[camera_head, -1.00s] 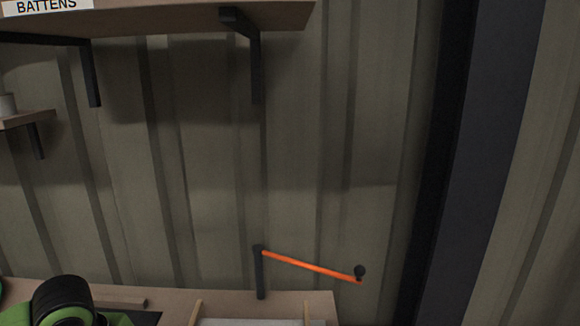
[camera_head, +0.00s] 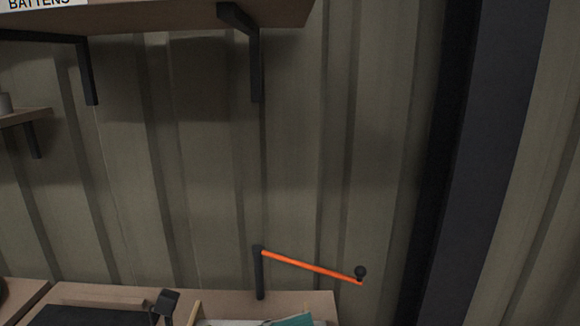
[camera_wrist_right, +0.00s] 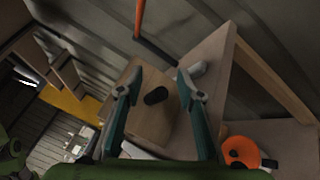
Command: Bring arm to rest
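In the head view an orange arm (camera_head: 312,267) runs from a black upright post (camera_head: 259,273) on the bench. In the right wrist view, part of the orange arm (camera_wrist_right: 139,18) shows at the top, beyond my fingers. My right gripper (camera_wrist_right: 158,88) is open, with its two teal fingers apart and nothing gripped. A black oval piece (camera_wrist_right: 155,96) appears between them, on the wood beyond. My left gripper is not in view.
A wooden bench (camera_head: 100,293) runs along the bottom of the head view. A small black object (camera_head: 165,303) and a teal piece (camera_head: 295,320) show there. A shelf (camera_head: 180,14) overhangs above. An orange disc (camera_wrist_right: 240,151) lies at the wrist view's lower right.

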